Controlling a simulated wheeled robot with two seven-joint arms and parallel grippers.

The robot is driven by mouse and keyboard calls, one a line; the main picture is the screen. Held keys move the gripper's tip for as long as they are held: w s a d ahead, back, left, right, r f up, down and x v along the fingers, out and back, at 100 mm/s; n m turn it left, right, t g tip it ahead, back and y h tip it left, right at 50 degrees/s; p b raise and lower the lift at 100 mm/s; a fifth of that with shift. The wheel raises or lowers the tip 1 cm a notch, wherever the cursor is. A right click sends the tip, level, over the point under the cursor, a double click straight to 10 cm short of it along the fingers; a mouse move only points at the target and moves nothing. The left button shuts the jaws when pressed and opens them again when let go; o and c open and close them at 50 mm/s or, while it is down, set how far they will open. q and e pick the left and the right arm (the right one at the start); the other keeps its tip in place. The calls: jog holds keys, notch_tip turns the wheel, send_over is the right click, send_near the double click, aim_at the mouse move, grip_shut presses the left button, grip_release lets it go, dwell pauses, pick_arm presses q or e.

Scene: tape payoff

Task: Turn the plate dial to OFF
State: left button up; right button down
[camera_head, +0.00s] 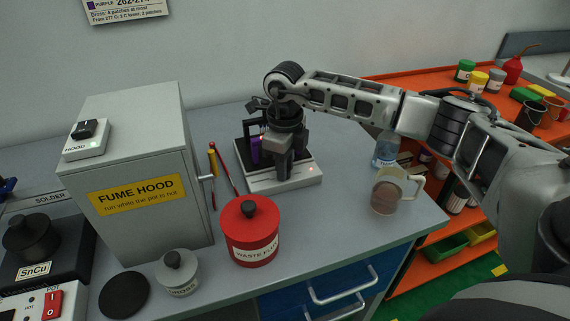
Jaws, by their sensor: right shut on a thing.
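The hot plate (264,184), a light base with a dark square top, stands on the bench in the middle of the view. A purple item (256,150) shows just behind the fingers, partly hidden. My left gripper is not in view.
A red waste flux can (249,238) stands in front of the plate. The grey fume hood box (140,215) is to the left, a glass beaker (384,194) and a bottle (386,150) to the right.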

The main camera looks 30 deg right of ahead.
jog(key=shift+r, duration=0.1)
jog(key=c, duration=1.2)
grip_release()
